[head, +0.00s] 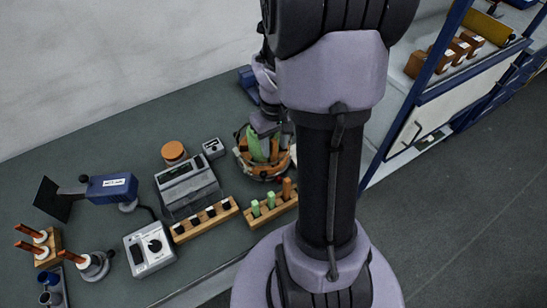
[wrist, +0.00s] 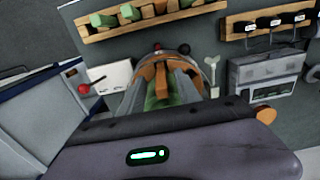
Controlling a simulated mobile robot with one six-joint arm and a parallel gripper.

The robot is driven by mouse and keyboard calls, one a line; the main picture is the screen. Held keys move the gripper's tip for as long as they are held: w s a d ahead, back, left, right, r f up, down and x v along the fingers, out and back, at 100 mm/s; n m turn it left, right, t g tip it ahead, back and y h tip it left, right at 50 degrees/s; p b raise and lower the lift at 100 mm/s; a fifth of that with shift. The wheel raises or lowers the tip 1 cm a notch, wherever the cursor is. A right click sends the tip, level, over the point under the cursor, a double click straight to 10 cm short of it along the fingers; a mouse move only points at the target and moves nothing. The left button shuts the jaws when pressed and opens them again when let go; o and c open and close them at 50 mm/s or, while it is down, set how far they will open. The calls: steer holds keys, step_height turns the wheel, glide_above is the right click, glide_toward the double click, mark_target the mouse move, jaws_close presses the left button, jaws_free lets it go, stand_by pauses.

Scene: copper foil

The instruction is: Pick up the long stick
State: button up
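My gripper (head: 262,150) points down over a round wooden-and-metal fixture (head: 270,175) on the bench. In the wrist view its two grey fingers (wrist: 162,85) stand apart, with a green piece and an orange-brown piece (wrist: 161,74) showing between them. I cannot tell whether the fingers touch these pieces. The rack also shows at the top of the wrist view (wrist: 165,18). Which piece is the long stick is not clear.
A grey instrument (head: 187,186) and a second wooden rack with dark pieces (head: 205,221) stand left of the fixture. Orange-handled tools (head: 40,243), a blue device (head: 110,187) and a white dial box (head: 150,248) are farther left. Blue-framed shelving (head: 430,75) stands at right.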

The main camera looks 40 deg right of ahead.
mark_target(274, 153)
step_height(274, 153, down, 4)
steer(key=shift+a+r+b, duration=0.1)
steer(key=shift+b, duration=0.4)
steer(key=shift+r, duration=0.1)
jaws_close()
